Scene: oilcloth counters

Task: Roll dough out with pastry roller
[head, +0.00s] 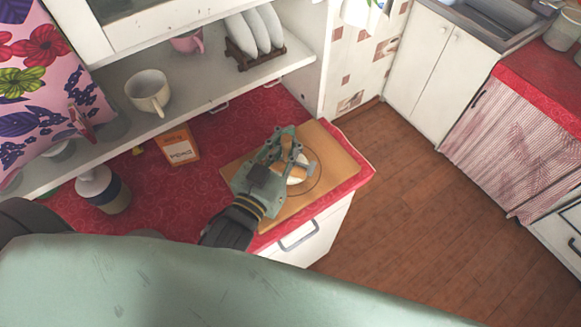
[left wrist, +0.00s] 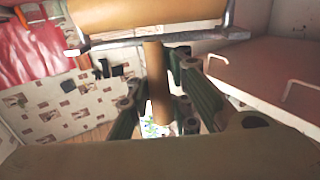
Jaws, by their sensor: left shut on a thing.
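My left gripper (head: 285,152) is over the wooden board (head: 327,148) on the red counter. In the left wrist view my left gripper (left wrist: 152,82) is shut on the wooden handle of the pastry roller (left wrist: 157,90). The roller's wide wooden cylinder and metal bracket show beyond the fingers. In the head view the pale dough (head: 294,181) lies on the board, partly hidden by the gripper and roller. The roller is over or on the dough; contact is not clear. A dark ring shows on the board around the dough. My right gripper is out of view.
An orange-and-white box (head: 179,147) and a dark-banded jar (head: 103,189) stand left on the red counter (head: 222,125). A shelf above holds a cream cup (head: 149,92), a pink cup (head: 188,42) and plates in a rack (head: 255,62). The floor at right is clear.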

